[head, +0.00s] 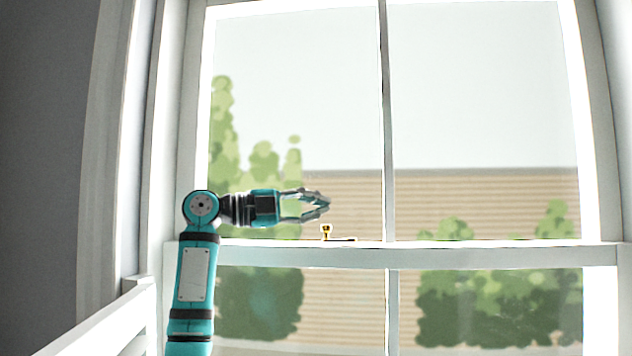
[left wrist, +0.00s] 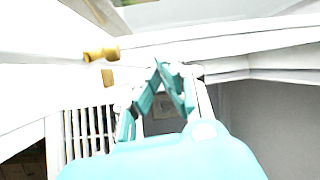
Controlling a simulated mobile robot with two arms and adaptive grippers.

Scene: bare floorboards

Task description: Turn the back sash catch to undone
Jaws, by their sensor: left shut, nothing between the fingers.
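The sash catch (head: 327,231) is a small brass piece with an upright knob and a flat base. It sits on top of the window's meeting rail (head: 480,256), left of the central bar. It also shows in the left wrist view as a brass knob (left wrist: 101,54) at the upper left. My left gripper (head: 328,203) is shut and empty, its fingertips just above the catch and apart from it. In the left wrist view its teal fingers (left wrist: 158,66) point up toward the rail, to the right of the knob. My right gripper is not in view.
The tall white window frame (head: 590,130) surrounds the panes, with a vertical bar (head: 387,130) in the middle. A white railing (head: 110,320) stands at the lower left, near my arm. The rail right of the catch is clear.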

